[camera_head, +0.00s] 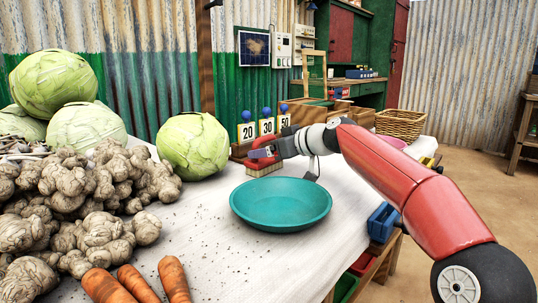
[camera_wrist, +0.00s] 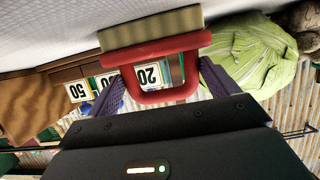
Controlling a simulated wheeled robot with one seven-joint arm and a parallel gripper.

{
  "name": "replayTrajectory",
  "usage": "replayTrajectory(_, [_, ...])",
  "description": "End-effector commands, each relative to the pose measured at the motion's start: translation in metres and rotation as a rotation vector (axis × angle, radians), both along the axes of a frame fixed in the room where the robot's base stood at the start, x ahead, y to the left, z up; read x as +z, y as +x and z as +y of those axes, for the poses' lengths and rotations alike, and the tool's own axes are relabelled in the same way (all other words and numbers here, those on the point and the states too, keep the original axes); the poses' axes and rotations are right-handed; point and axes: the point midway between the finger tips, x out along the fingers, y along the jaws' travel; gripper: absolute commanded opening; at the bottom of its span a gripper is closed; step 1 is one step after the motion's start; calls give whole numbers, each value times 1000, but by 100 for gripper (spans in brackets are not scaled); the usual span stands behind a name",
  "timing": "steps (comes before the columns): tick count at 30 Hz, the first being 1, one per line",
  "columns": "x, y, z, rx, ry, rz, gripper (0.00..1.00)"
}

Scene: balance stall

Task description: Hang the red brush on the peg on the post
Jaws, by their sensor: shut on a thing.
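The red brush (camera_head: 258,162) with pale bristles is held by my gripper (camera_head: 272,148) over the far part of the white-covered table. In the wrist view the brush (camera_wrist: 155,51) shows its red back, loop handle and bristles, with my gripper's fingers (camera_wrist: 160,84) on both sides of the handle. The bristles face down, close to the cloth; I cannot tell whether they touch it. The brown wooden post (camera_head: 205,60) stands behind the table, left of the brush. A small dark piece (camera_head: 213,4), possibly the peg, sticks out near its top at the picture's edge.
A teal bowl (camera_head: 281,207) sits on the table in front of the brush. A cabbage (camera_head: 193,146) stands to the left, near the post. Number cards (camera_head: 266,127) with blue knobs stand right behind the brush. Ginger (camera_head: 75,190) and carrots (camera_head: 172,279) fill the left front.

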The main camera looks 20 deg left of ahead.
Motion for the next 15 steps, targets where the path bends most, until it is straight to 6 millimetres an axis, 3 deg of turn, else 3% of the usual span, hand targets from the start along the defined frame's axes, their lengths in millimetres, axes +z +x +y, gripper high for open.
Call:
replayTrajectory(5, [-1,0,0,0,0,0,57])
replayTrajectory(6, [-2,0,0,0,-1,0,88])
replayTrajectory(9, [-1,0,0,0,-1,0,100])
replayTrajectory(15, [-1,0,0,0,-1,0,100])
